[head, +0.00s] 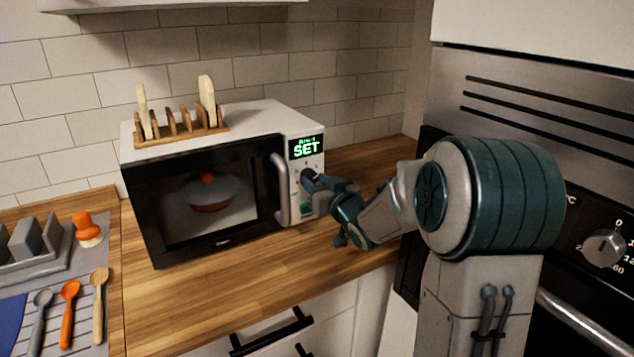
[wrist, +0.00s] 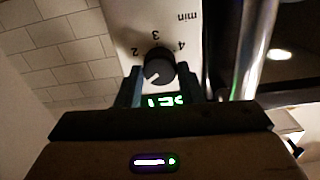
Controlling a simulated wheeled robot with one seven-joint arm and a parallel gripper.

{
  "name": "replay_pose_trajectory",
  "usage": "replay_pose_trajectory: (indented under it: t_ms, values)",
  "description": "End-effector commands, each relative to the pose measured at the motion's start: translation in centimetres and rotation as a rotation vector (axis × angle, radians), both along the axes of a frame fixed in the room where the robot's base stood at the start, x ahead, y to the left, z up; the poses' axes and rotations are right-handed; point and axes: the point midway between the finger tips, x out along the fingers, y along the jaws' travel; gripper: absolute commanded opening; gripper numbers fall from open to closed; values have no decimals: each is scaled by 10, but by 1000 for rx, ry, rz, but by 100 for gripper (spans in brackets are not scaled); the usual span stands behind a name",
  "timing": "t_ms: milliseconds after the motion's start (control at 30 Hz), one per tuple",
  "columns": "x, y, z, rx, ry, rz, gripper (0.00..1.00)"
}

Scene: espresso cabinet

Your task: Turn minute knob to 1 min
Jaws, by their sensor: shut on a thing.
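The white microwave (head: 285,115) stands on the counter with its control panel on the right. My gripper (head: 308,182) is at that panel, below the green display (head: 306,147), which reads "SET" under a small blurred line. In the wrist view, which is upside down, my gripper (wrist: 160,84) has its fingers on both sides of the dark round minute knob (wrist: 160,62) and is shut on it. The knob's white mark points to the lower left of that view. The marks 2, 3, 4 and "min" show around it; the 1 cannot be made out.
The microwave's vertical handle (head: 278,190) is just left of my gripper. A wooden rack (head: 180,133) is on top of the microwave. An oven with a knob (head: 604,248) is at the right. Spoons and a dish rack are at the left.

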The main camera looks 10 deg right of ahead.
Motion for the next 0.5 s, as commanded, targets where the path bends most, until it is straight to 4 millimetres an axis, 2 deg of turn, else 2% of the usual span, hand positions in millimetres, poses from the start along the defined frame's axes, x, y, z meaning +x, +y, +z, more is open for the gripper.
replay_pose_trajectory:
  t_ms: [333,367,400,433,500]
  values:
    - [0,0,-2,2,4,0,11]
    - [0,0,-2,2,4,-1,37]
    - [0,0,-2,2,4,-1,48]
    - [0,0,-2,2,4,-1,56]
    - [0,0,-1,1,3,0,56]
